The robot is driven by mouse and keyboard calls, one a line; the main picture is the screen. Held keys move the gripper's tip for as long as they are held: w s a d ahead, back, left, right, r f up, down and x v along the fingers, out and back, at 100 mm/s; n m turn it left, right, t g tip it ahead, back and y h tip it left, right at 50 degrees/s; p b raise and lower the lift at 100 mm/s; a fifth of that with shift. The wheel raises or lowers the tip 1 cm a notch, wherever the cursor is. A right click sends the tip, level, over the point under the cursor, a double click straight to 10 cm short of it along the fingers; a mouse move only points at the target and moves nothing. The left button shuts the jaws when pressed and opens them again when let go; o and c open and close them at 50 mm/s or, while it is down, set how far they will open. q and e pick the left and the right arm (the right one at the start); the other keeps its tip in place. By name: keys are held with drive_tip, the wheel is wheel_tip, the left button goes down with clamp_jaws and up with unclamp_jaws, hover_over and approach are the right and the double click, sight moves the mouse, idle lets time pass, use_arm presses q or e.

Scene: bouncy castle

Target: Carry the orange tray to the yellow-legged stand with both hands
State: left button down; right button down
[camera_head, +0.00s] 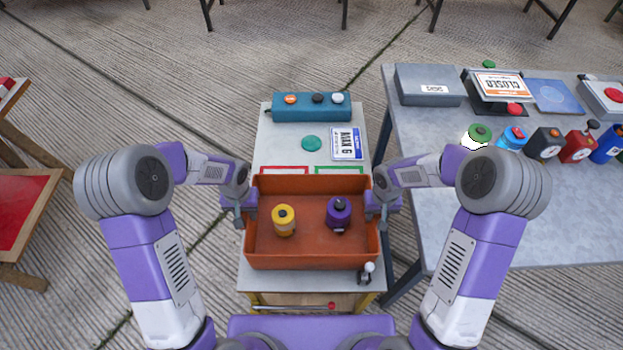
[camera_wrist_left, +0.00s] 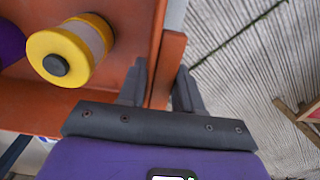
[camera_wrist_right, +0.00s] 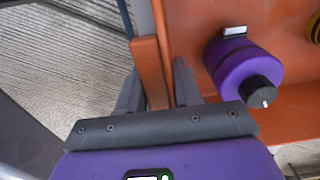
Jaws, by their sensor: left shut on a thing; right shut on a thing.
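The orange tray (camera_head: 300,262) is level in front of me and holds a yellow canister (camera_head: 283,220) and a purple canister (camera_head: 338,214), both upright. It is over the near part of the stand (camera_head: 320,283), whose yellow legs show at the bottom. I cannot tell whether the tray touches the stand. My left gripper (camera_head: 240,212) is shut on the tray's left side; its fingers straddle the orange edge in the left wrist view (camera_wrist_left: 160,88). My right gripper (camera_head: 382,208) is shut on the right side, also seen in the right wrist view (camera_wrist_right: 158,90).
A blue-grey box with buttons (camera_head: 311,107), a plate sign (camera_head: 347,144) and a teal disc (camera_head: 311,143) sit on the stand's far part. A small lever (camera_head: 366,274) is at its near right. A grey table (camera_head: 440,240) with several canisters stands right. A red-topped table (camera_head: 22,210) is left.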

use_arm(q)
drive_tip(key=shift+f, duration=0.3)
use_arm(e)
drive_tip(key=shift+f, duration=0.25)
use_arm(q)
drive_tip(key=c, duration=1.2)
unclamp_jaws()
drive_tip(key=shift+f, duration=0.1)
use_arm(e)
drive_tip(key=c, duration=1.2)
unclamp_jaws()
drive_tip(key=shift+f, duration=0.1)
use_arm(q)
drive_tip(key=o, duration=0.4)
use_arm(e)
drive_tip(key=o, duration=0.4)
use_arm(q)
drive_tip(key=shift+o, duration=0.2)
use_arm(e)
drive_tip(key=shift+o, duration=0.2)
use_arm(q)
wheel_tip(320, 180, up, 12)
use_arm(e)
wheel_tip(320, 180, up, 12)
drive_tip(key=shift+r, duration=0.1)
use_arm(q)
wheel_tip(320, 180, up, 9)
drive_tip(key=p, duration=0.7)
use_arm(e)
wheel_tip(320, 180, up, 8)
